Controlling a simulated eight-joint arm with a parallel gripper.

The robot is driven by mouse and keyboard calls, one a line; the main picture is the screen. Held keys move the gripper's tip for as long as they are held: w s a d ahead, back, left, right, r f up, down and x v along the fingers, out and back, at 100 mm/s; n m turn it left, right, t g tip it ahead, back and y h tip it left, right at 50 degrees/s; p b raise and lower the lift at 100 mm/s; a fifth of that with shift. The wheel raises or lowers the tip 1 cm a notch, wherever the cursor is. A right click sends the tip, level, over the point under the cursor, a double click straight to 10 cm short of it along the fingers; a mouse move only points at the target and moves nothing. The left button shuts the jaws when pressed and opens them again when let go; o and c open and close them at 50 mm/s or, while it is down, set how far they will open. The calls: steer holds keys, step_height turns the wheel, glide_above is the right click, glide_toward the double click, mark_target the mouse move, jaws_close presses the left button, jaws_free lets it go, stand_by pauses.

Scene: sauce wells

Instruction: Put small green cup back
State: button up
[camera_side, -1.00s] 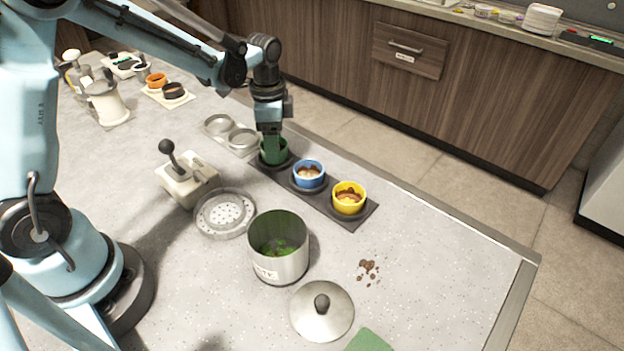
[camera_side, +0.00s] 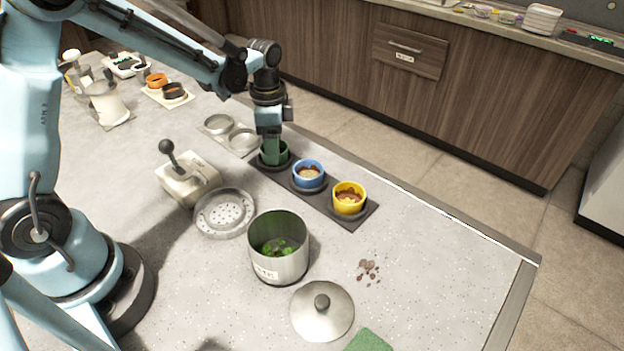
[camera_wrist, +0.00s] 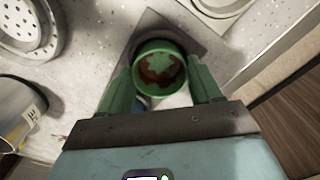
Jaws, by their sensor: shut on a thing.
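The small green cup (camera_side: 274,154) is at the far-left well of the dark tray (camera_side: 357,222) in the side view. My gripper (camera_side: 273,142) points down over it and is shut on it. In the wrist view the green cup (camera_wrist: 158,68) sits between my green fingers (camera_wrist: 164,92), with reddish-brown and green contents inside. The cup is at or just above its well; I cannot tell whether it touches the bottom. A blue cup (camera_side: 308,175) and a yellow cup (camera_side: 348,199), both with brown contents, stand in the other wells of the tray.
A steel pot (camera_side: 279,262) with green bits stands in front, its lid (camera_side: 321,311) beside it. Brown crumbs (camera_side: 368,271) lie on the clear right counter.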

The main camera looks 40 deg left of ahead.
steer(key=shift+f, duration=0.1)
steer(key=o, duration=1.1)
steer(key=shift+r, duration=4)
